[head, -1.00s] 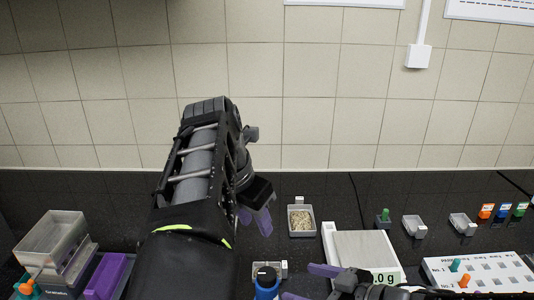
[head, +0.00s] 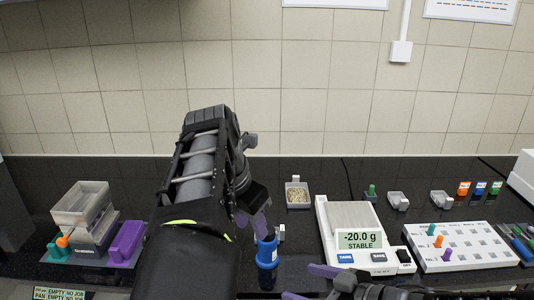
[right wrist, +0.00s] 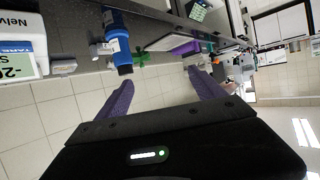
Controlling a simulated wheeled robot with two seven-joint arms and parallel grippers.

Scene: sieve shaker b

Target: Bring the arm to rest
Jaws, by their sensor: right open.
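My left gripper (head: 253,222) hangs at the end of the left arm, fingers pointing down. In the head view it overlaps the top of the blue bottle (head: 267,252); I cannot tell whether they touch, or how wide its fingers are apart. My right gripper (head: 309,283) is at the bottom of the head view, in front of the balance (head: 390,258). The right wrist view shows its two purple fingers (right wrist: 161,92) wide apart with nothing between them. The blue bottle also shows in that view (right wrist: 118,46), beyond the fingers.
The balance reads -20.0 g, STABLE. A stack of clear and grey boxes (head: 83,205) and a purple part (head: 126,241) stand at left. A tray of grains (head: 297,194) is behind the bottle. A white block with coloured pegs (head: 465,257) is at right. A tiled wall closes the back.

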